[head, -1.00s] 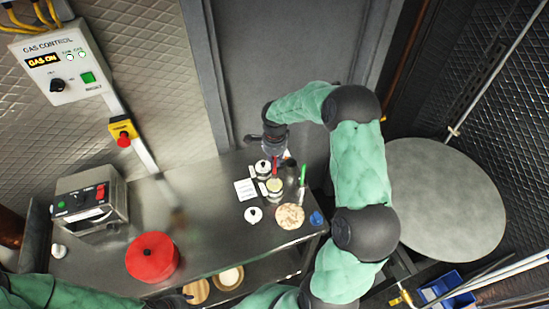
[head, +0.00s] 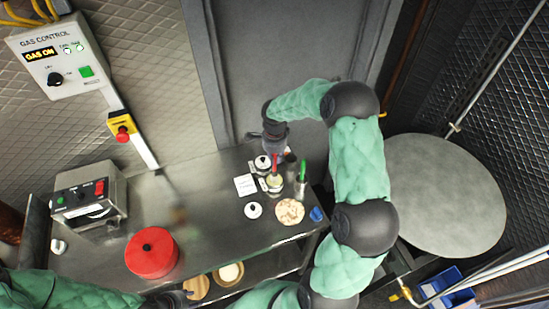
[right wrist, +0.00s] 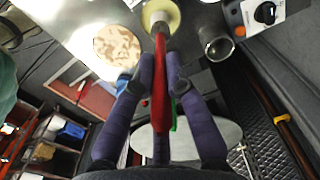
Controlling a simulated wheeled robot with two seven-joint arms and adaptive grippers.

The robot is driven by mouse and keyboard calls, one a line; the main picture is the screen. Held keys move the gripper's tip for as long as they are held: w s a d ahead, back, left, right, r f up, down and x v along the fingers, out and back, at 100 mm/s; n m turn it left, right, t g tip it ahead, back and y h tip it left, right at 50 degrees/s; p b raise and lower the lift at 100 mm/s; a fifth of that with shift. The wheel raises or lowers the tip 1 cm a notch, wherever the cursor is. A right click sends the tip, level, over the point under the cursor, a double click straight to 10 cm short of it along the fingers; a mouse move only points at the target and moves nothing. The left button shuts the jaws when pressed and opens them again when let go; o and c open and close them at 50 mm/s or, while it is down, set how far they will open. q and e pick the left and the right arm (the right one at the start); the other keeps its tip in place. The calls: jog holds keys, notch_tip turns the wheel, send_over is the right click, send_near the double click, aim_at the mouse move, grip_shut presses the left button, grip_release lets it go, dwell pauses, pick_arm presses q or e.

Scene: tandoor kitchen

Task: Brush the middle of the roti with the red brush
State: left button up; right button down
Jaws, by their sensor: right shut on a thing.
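The roti (head: 290,211), pale with brown patches, lies near the right end of the steel counter; it also shows at the upper left of the right wrist view (right wrist: 118,46). My right gripper (head: 274,155) is shut on the red brush (right wrist: 160,85). The brush points at the open pale-topped pot (head: 275,182), which stands behind and left of the roti. The brush tip is at the pot's mouth; I cannot tell how deep it is. My left gripper (head: 178,296) is low at the bottom edge, partly out of view, its jaws unclear.
A green-handled brush (head: 303,168) stands close to the right of the pot. A steel cup (right wrist: 215,43), a white lid (head: 253,210), a white card (head: 245,185) and a blue item (head: 316,214) are close by. A red lidded pot (head: 152,253) stands at the left.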

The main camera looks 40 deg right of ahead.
jog(key=shift+f+b, duration=0.4)
jog(key=shift+f, duration=0.1)
dwell(0.4)
jog(key=shift+f+b, duration=0.1)
jog(key=shift+b, duration=0.2)
dwell(1.7)
jog(key=shift+r+p, duration=1.55)
jog(key=shift+r, duration=2.05)
jog(key=shift+f, duration=0.1)
